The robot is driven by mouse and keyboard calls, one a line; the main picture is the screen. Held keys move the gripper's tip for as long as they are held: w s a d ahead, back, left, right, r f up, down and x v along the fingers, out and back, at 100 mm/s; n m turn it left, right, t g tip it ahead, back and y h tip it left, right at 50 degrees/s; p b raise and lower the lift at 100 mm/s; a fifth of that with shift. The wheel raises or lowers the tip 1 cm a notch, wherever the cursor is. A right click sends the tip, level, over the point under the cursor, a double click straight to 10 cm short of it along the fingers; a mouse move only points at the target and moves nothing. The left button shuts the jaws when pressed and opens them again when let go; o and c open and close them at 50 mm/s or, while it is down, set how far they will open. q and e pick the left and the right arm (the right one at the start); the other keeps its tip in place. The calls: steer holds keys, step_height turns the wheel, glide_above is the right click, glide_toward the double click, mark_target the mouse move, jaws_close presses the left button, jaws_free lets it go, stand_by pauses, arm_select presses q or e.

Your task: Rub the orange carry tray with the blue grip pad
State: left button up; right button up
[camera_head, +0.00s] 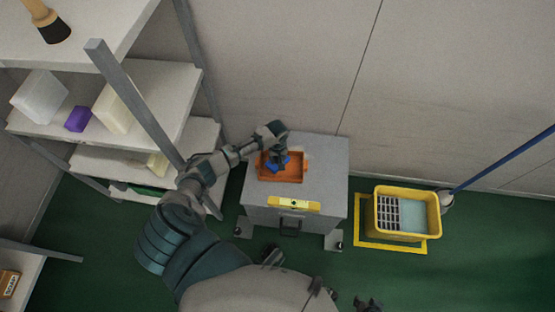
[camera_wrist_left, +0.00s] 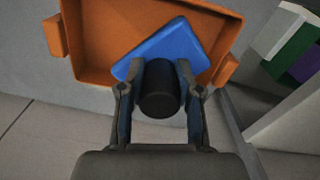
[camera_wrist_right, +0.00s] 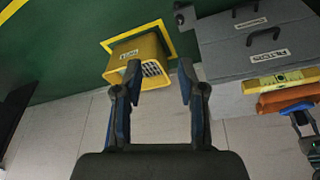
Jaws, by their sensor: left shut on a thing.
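The orange carry tray (camera_head: 268,175) sits on top of the grey cabinet, with a lug on its side. It also shows in the left wrist view (camera_wrist_left: 95,45), where its inside faces my gripper. The blue grip pad (camera_head: 284,164) is inside the tray; in the left wrist view it is a flat blue block (camera_wrist_left: 170,45) with a dark round knob. My left gripper (camera_wrist_left: 158,90) is shut on that knob. Whether the pad touches the tray floor is hard to tell. My right gripper (camera_wrist_right: 157,85) is open and empty, away from the tray.
A yellow level (camera_head: 293,203) lies on the front of the grey cabinet (camera_head: 325,165). A yellow mop bucket (camera_head: 432,215) stands on the green floor at right. White shelves (camera_head: 180,100) with boxes stand at left, close to my left arm.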

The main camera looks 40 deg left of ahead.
arm_select(q)
steer(key=shift+r, duration=0.3)
steer(key=shift+a+r+p, duration=0.1)
steer(key=shift+r+p, duration=0.05)
steer(key=shift+p, duration=0.25)
steer(key=shift+r+p, duration=0.75)
steer(key=shift+r, duration=0.05)
steer(key=shift+r+p, duration=0.2)
steer(key=shift+p, duration=0.1)
arm_select(e)
step_height(320, 180, down, 8)
steer(key=d+g, duration=0.1)
steer(key=shift+s+r, duration=0.25)
steer(key=shift+s, duration=0.1)
